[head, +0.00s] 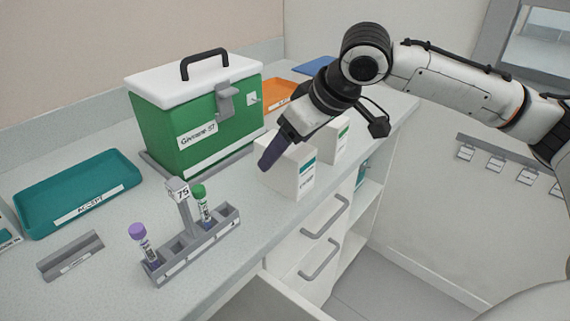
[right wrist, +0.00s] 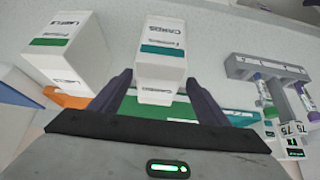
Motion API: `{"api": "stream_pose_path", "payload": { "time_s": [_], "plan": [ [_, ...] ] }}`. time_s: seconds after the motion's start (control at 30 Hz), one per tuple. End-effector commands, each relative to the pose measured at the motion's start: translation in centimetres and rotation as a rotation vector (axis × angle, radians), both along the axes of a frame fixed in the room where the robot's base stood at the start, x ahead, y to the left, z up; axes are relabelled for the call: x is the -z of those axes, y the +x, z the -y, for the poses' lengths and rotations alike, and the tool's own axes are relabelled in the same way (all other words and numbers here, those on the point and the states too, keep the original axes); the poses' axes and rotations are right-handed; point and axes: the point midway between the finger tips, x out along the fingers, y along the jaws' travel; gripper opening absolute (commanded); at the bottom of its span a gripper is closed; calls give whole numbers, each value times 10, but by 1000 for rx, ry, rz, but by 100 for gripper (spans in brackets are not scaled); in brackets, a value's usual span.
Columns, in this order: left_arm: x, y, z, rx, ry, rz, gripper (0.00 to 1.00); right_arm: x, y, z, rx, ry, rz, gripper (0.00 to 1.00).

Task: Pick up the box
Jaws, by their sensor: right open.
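A white box with a teal stripe (head: 292,172) stands upright near the counter's front edge, and it also shows in the right wrist view (right wrist: 161,45). My right gripper (head: 268,158) is at this box, its dark purple fingers pointing down. In the right wrist view the fingers (right wrist: 158,84) are apart, one on each side of the box; I cannot tell whether they touch it. A second white box with a green stripe (head: 337,142) stands just behind, and is at the left in the right wrist view (right wrist: 66,52). My left gripper is not in view.
A green cooler with a white lid (head: 205,122) stands left of the boxes. A grey tube rack (head: 196,248) with capped tubes is in front, a teal tray (head: 77,192) at left, an orange tray (head: 281,92) behind. Drawer handles (head: 322,258) project below the counter edge.

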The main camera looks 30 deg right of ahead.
Motion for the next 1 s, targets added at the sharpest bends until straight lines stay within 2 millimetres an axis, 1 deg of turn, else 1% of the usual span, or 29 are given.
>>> {"api": "stream_pose_path", "payload": {
  "time_s": [0.07, 0.3, 0.37, 0.47, 0.67, 0.77, 0.8, 0.93, 0.97, 1.0],
  "plan": [
    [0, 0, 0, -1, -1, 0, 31, 6, 3, -1, -1, 1, 0, 69],
    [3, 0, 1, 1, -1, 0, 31, 35, 23, -4, -1, 1, 0, 69],
    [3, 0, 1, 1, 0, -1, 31, 40, 26, -6, -1, 2, 0, 69],
    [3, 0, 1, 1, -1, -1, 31, 43, 28, -6, 0, 2, 1, 69],
    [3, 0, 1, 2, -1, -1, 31, 44, 29, -6, 0, 2, 1, 69],
    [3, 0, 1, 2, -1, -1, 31, 44, 28, -6, 0, 2, 1, 54],
    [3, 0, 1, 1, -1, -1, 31, 44, 28, -6, 0, 2, 1, 47],
    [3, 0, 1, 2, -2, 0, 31, 44, 28, -6, 0, 2, 1, 26],
    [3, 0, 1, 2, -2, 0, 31, 44, 28, -6, 0, 2, 0, 22],
    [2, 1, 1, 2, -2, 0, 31, 43, 28, -6, 0, 2, 2, 22]
  ]
}}
